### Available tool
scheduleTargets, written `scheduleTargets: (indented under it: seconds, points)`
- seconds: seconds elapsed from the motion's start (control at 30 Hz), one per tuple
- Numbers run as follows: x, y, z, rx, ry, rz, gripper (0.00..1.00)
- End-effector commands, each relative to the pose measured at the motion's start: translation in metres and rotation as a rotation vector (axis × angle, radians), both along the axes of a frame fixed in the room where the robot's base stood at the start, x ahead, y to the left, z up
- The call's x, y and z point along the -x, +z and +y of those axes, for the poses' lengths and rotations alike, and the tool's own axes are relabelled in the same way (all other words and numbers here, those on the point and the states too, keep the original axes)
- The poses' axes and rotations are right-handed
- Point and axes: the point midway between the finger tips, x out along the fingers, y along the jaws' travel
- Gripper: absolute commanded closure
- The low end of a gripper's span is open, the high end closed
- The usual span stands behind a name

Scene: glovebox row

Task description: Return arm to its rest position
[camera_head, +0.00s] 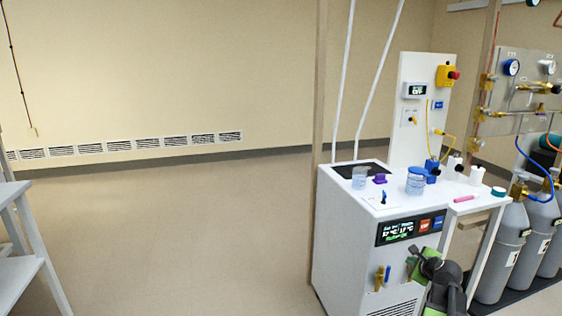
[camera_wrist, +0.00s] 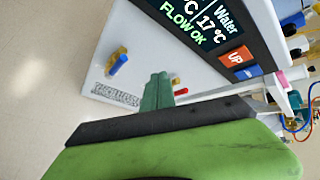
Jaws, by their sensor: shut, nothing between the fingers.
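My gripper (camera_head: 414,262) is in front of the lower right part of the white cabinet in the head view, beside its front panel. In the wrist view, the dark green fingers of my gripper (camera_wrist: 157,90) are together with nothing between them. They point toward the white cabinet front (camera_wrist: 135,50). Part of my arm, dark grey and green, shows at the bottom of the head view. The rest of my arm is out of view.
The white cabinet (camera_head: 345,240) has a lit display (camera_head: 402,229) and blue and brass fittings (camera_head: 383,277). Jars (camera_head: 415,184) stand on top. Grey gas cylinders (camera_head: 502,255) stand at right, a grey shelf (camera_head: 20,270) at left. The floor (camera_head: 180,240) between is clear.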

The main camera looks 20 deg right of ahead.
Motion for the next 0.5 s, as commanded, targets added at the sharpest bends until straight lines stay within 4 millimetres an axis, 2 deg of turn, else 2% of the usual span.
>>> scheduleTargets:
  seconds: [0.03, 0.07, 0.1, 0.17, 0.23, 0.3, 0.4, 0.5]
  points:
    - [-0.017, -0.009, 0.037, 0.046, 0.11, 0.062, 1.0]
    - [-0.025, -0.015, 0.06, 0.082, 0.185, 0.106, 1.0]
    - [-0.035, -0.024, 0.093, 0.134, 0.294, 0.167, 1.0]
    - [-0.047, -0.038, 0.143, 0.218, 0.469, 0.257, 1.0]
    - [-0.053, -0.054, 0.204, 0.323, 0.689, 0.359, 1.0]
    - [-0.051, -0.069, 0.262, 0.432, 0.918, 0.454, 1.0]
    - [-0.039, -0.086, 0.335, 0.583, 1.235, 0.568, 1.0]
    - [-0.019, -0.097, 0.393, 0.713, 1.524, 0.655, 1.0]
